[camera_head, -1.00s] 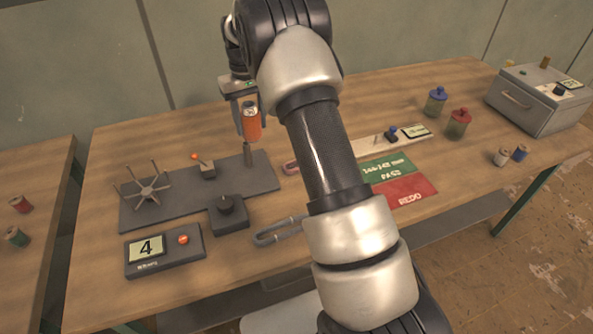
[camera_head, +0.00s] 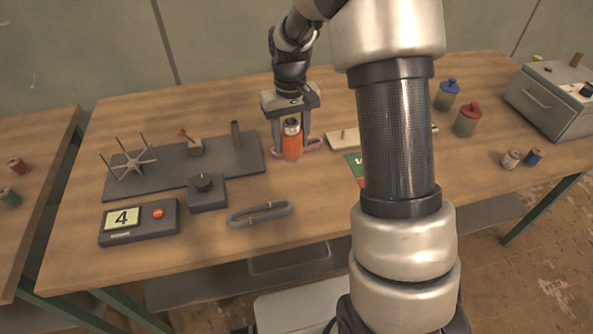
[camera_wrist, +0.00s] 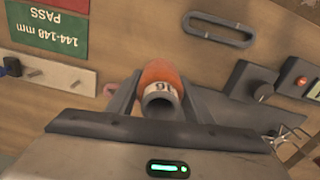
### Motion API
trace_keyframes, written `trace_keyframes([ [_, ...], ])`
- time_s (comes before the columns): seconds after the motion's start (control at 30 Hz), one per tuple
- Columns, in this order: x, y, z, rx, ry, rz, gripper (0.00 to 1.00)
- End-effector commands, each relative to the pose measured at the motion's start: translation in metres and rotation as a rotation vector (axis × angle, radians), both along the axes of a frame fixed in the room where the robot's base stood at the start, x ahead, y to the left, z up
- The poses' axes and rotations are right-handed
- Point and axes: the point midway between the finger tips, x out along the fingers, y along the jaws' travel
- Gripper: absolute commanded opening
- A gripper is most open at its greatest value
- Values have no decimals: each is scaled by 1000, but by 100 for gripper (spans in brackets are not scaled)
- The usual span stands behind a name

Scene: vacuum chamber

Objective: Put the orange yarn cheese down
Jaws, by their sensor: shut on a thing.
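The orange yarn cheese (camera_head: 291,143) is an upright orange cylinder with a pale core at its top. My gripper (camera_head: 290,130) is shut on it, low over the table, just right of the dark plate. In the wrist view the orange yarn cheese (camera_wrist: 160,80) sits between the fingers of my gripper (camera_wrist: 158,98), its hollow core end towards the camera. I cannot tell whether its base touches the wooden table (camera_head: 190,258).
The dark plate (camera_head: 225,165) with a spoked reel (camera_head: 133,163) and upright post (camera_head: 235,134) stands to the left. A grey loop (camera_head: 260,214) lies in front. Green and red mats are mostly hidden by my arm. Lidded jars (camera_head: 467,120) and a grey box (camera_head: 550,103) stand right.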

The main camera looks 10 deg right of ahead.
Motion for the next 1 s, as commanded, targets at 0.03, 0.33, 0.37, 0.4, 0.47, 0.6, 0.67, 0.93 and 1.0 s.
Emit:
trace_keyframes([
  [0.03,-1,0,-13,0,4,0,22],
  [0.33,0,0,-48,0,1,-1,22],
  [0.37,0,0,-51,0,1,-1,22],
  [0.4,0,0,-55,0,2,-1,22],
  [0.47,-1,0,-64,-1,4,-1,22],
  [0.6,0,0,-82,0,2,-1,22],
  [0.67,0,0,-84,0,0,-1,22],
  [0.93,1,0,-86,0,0,-1,22],
  [1.0,0,0,-87,0,0,-1,48],
])
